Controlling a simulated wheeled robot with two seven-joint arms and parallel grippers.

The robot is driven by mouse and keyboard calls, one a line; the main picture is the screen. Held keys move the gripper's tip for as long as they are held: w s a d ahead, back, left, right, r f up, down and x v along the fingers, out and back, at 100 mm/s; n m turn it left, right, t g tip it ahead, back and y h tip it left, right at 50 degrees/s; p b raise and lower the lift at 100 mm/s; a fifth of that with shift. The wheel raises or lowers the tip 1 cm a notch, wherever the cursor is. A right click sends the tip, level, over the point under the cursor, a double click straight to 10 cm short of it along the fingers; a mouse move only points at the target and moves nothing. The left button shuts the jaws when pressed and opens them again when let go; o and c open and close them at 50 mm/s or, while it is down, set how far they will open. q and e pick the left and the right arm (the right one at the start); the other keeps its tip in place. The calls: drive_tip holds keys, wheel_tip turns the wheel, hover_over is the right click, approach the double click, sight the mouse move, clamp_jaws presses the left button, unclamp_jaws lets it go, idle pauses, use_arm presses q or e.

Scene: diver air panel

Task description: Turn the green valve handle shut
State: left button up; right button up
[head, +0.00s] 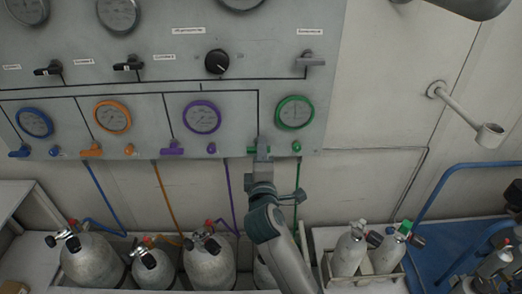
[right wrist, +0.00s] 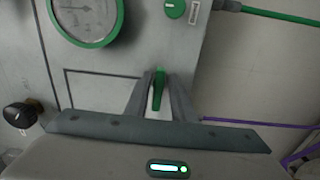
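The green valve handle (right wrist: 158,90) is a small lever on the panel below the green-rimmed gauge (head: 294,113). In the head view only a bit of its green (head: 252,150) shows left of my right gripper (head: 262,146), which hides the rest. In the right wrist view the handle lies between the two fingers of my right gripper (right wrist: 160,82), lengthwise along them. The fingers look apart, with a narrow gap beside the handle; contact is not clear. The lever lies sideways across the panel in the head view. My left gripper is not in view.
Blue (head: 18,152), orange (head: 91,151) and purple (head: 172,149) valve handles sit in the same row. A green knob (head: 297,146) is close to the right of my gripper. Several gas cylinders (head: 208,262) stand below. A metal bracket (head: 489,135) sticks out at right.

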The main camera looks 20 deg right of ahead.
drive_tip(key=shift+s, duration=0.1)
idle(0.3)
drive_tip(key=b+v, duration=0.4)
drive_tip(key=v, duration=1.3)
drive_tip(key=shift+b, duration=0.3)
drive_tip(key=shift+s, duration=0.1)
